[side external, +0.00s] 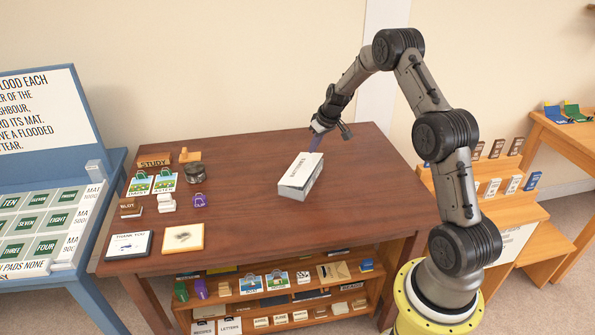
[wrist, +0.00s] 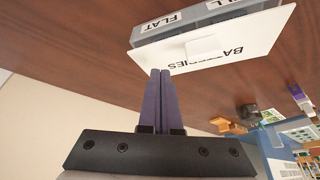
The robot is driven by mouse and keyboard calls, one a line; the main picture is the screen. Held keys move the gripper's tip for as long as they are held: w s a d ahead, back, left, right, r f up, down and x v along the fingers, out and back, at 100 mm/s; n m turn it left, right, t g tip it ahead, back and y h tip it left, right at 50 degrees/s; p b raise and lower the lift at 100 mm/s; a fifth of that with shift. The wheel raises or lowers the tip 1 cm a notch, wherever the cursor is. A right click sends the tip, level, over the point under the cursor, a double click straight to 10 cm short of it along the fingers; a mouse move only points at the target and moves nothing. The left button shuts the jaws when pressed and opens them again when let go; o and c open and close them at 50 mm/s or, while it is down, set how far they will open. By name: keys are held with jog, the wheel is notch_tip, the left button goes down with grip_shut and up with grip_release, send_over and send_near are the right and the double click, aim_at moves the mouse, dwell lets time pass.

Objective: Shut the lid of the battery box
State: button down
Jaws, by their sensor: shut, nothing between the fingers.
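The battery box (side external: 291,190) stands on the brown table, a grey box with a white lid (side external: 301,170). In the wrist view the grey box side (wrist: 210,31) has labels reading "FLAT" and, cut off, "LL". The white lid (wrist: 262,35) shows there with lettering partly hidden by a pale tab (wrist: 203,48). The lid looks tilted over the box, but I cannot tell how far it stands open. My gripper (side external: 314,147) is shut and empty at the box's far end. Its purple fingers (wrist: 160,72) overlap the lid edge in the wrist view; contact is unclear.
Picture cards (side external: 152,184), a purple tag (side external: 200,200), a dark round tin (side external: 195,172) and two plaques, one a tan-edged one (side external: 182,238), lie on the left of the table. Shelves with small goods (side external: 280,283) sit below the front edge. Table right of the box is clear.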

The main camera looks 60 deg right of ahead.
aim_at(314, 159)
jog(key=shift+s+f, duration=0.1)
jog(key=shift+f, duration=1.7)
jog(key=shift+r, duration=0.1)
dwell(0.5)
jog(key=shift+r, duration=3.5)
